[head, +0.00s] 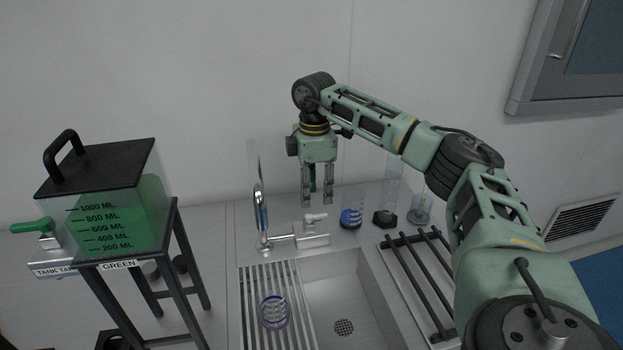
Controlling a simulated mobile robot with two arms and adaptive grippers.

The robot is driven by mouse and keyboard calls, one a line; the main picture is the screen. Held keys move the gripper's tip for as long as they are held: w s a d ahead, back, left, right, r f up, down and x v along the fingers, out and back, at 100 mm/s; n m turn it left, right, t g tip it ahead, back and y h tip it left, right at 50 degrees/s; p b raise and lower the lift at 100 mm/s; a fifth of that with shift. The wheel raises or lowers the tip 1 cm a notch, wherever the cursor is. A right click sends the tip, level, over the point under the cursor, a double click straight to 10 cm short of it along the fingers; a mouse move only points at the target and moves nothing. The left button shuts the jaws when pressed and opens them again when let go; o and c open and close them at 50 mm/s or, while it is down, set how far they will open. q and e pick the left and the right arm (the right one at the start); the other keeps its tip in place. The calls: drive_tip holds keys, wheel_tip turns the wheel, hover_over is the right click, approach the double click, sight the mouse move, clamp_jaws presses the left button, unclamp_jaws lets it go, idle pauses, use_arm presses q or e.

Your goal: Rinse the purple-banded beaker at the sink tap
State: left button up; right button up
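The purple-banded beaker (274,312) is clear glass and stands on the slatted drain rack (254,282) beside the sink basin. The sink tap (261,212) rises behind the rack, with its white lever (315,219) to the right of the spout. I cannot make out any water running. My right gripper (317,203) hangs fingers down above and behind the tap lever, apart from the beaker. Its fingers are spread, with nothing clearly held between them. My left gripper is out of view.
A green liquid tank (120,205) with a green-handled tap stands on a black frame at left. A blue-banded cylinder (351,219) and dark-based glassware (385,218) stand behind the sink. A black-barred rack (412,278) lies right of the basin (352,295), which looks empty.

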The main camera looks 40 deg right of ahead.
sight(314, 216)
wheel_tip(314, 216, down, 6)
drive_tip(key=shift+s+r, duration=0.1)
drive_tip(key=shift+s, duration=0.05)
drive_tip(key=shift+f, duration=0.35)
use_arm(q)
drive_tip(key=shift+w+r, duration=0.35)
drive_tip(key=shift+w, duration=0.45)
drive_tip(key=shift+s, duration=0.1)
use_arm(e)
drive_tip(key=shift+c, duration=0.4)
drive_tip(key=shift+c, duration=0.9)
clamp_jaws()
drive_tip(key=shift+c, duration=1.4)
unclamp_jaws()
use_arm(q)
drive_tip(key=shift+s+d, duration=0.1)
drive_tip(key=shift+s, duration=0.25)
use_arm(e)
clamp_jaws()
